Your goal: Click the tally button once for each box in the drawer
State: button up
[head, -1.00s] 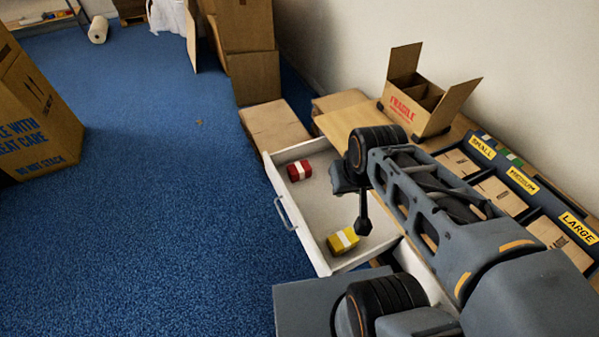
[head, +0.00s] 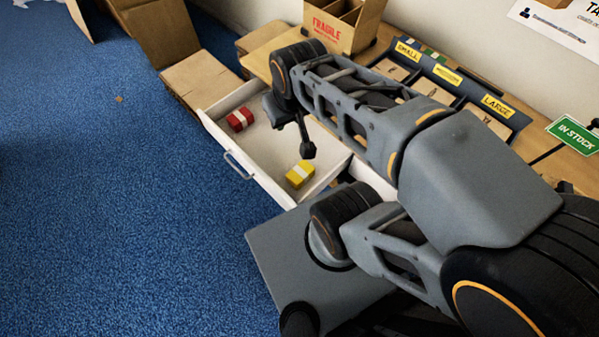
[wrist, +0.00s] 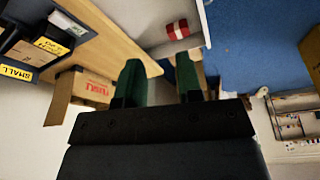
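The white drawer (head: 222,131) is pulled open in the head view. Inside it are a red box with a white band (head: 240,119) and a yellow box with a white band (head: 300,174), lying apart. The drawer's right part is partly hidden by my arm. In the wrist view the red box (wrist: 178,29) shows in the drawer beyond my fingers, and the yellow box is not visible. My gripper (wrist: 160,68) has its two green fingers apart with nothing between them. In the head view its end hangs over the drawer. I cannot make out a tally button in either view.
An open FRAGILE carton (head: 327,32) stands on the wooden bench. A dark rack (head: 511,117) labelled SMALL, MEDIUM and LARGE holds flat cartons. A green IN STOCK sign (head: 573,134) is at the right. Brown cartons (head: 200,79) sit beyond the drawer. Blue floor is clear at left.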

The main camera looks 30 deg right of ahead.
dwell(0.4)
grip_shut()
dwell(1.6)
